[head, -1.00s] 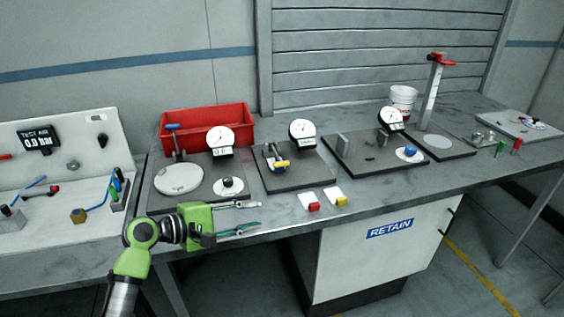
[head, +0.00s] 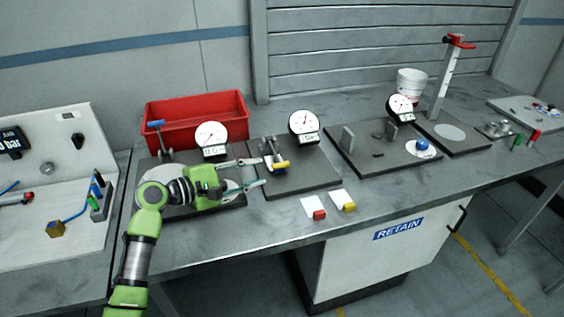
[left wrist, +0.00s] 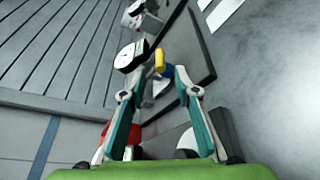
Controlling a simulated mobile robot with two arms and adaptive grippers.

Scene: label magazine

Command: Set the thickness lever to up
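The lever with a yellow grip (head: 281,164) lies low at the front of the second dial gauge (head: 303,122), on a dark base plate (head: 310,179). I take it as the thickness lever, though no label is readable. My left gripper (head: 264,172) is open and empty just left of that grip, fingers pointing right. In the left wrist view the yellow grip (left wrist: 160,62) shows ahead, between and just beyond the open fingertips (left wrist: 160,75); I see no contact. A blue part shows under it. My right gripper is out of view.
Left of it, another gauge (head: 211,134) and a blue-topped lever (head: 155,124) stand before a red bin (head: 195,116). White cards with red (head: 319,215) and yellow (head: 349,207) blocks lie in front.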

